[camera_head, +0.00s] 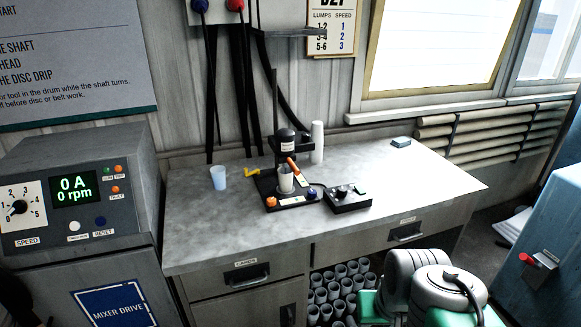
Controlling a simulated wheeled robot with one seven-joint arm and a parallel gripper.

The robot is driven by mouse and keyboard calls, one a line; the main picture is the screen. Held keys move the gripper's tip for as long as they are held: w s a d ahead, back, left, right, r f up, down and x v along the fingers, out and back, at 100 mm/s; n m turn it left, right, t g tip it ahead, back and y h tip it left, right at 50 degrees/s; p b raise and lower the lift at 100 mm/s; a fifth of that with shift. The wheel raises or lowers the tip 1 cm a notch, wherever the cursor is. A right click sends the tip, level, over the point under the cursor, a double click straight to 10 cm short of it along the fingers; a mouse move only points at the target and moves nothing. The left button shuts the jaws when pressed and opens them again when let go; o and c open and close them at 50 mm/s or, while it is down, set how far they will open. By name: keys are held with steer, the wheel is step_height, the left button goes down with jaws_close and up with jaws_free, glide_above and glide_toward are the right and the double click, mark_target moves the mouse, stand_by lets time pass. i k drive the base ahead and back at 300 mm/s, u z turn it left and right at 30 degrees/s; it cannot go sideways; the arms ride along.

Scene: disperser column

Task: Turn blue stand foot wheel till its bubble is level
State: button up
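A small lab stand with a black base (262,183) and upright rod (275,95) stands on the grey bench. The blue foot wheel (311,193) is at the base's front right corner. An orange foot wheel (271,203) is at its front left corner. A pale label lies between them. A grey cup (286,180) stands on the base under a black head (287,140), with an orange-red handle (293,165) beside it. The bubble is too small to make out. My gripper is not in view, and nothing visible touches the blue wheel.
A black control box (347,199) sits close right of the blue wheel, a cable behind it. A pale blue cup (218,178) and yellow piece (252,171) are to the left. The mixer drive cabinet (75,190) stands at left. The bench's right part is mostly clear.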

mark_target(312, 194)
steer(key=i, duration=1.35)
steer(key=u, duration=1.45)
steer(key=k, duration=0.55)
steer(key=z, duration=0.75)
steer(key=i, duration=0.6)
steer(key=u, duration=0.4)
